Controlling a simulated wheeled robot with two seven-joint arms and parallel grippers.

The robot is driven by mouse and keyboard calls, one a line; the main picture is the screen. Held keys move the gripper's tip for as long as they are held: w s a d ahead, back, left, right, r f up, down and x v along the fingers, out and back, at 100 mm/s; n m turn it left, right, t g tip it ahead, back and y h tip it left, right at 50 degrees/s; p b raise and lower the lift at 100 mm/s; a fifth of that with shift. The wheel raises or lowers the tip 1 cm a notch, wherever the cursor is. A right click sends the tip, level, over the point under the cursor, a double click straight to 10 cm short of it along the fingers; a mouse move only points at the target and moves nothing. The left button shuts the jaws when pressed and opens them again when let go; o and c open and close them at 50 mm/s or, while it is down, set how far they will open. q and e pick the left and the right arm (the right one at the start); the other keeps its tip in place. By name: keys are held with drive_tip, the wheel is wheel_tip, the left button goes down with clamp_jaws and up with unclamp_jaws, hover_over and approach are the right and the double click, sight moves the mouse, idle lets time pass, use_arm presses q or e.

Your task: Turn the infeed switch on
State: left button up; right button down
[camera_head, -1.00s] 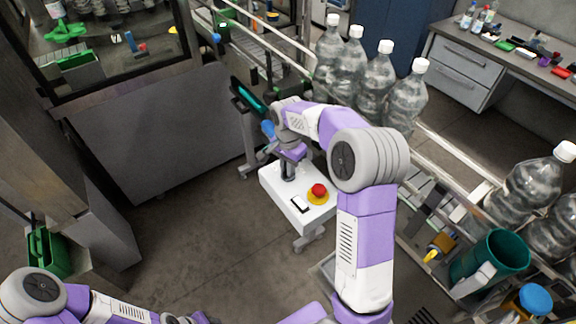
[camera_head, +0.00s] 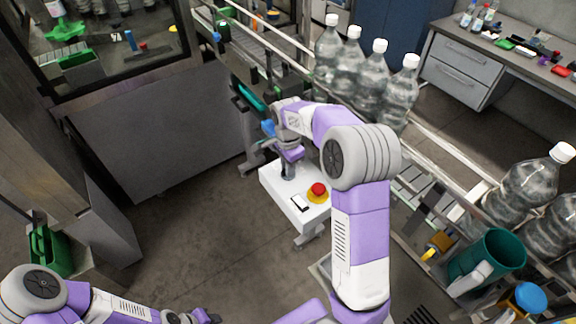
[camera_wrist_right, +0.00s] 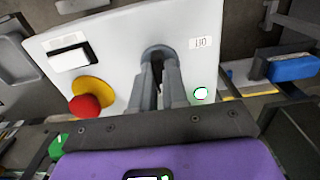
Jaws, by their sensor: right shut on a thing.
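A white control box (camera_head: 272,180) on a stand is in the middle of the head view. In the right wrist view its panel (camera_wrist_right: 120,35) carries a dark knob (camera_wrist_right: 157,52), which I take to be the infeed switch, with a small printed label (camera_wrist_right: 201,43) beside it. A small round green lamp (camera_wrist_right: 201,93) on the panel looks lit. My right gripper (camera_wrist_right: 160,75) is shut on the knob, and its fingers hide much of it. In the head view my right gripper (camera_head: 288,168) is over the box. My left gripper (camera_head: 207,316) is at the bottom edge, too small to read.
A red button (camera_wrist_right: 86,106) on a yellow disc and a black-and-white rocker (camera_wrist_right: 70,56) sit close by on the panel. A conveyor with several clear bottles (camera_head: 372,75) runs along the right. A green mug (camera_head: 490,250) stands lower right. Floor left of the box is clear.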

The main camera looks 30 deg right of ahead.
drive_tip(key=c, duration=1.1)
unclamp_jaws()
drive_tip(key=shift+c, duration=0.2)
drive_tip(key=shift+r, duration=0.1)
wheel_tip(320, 180, up, 7)
drive_tip(key=shift+r+p, duration=0.2)
drive_tip(key=shift+p, duration=0.2)
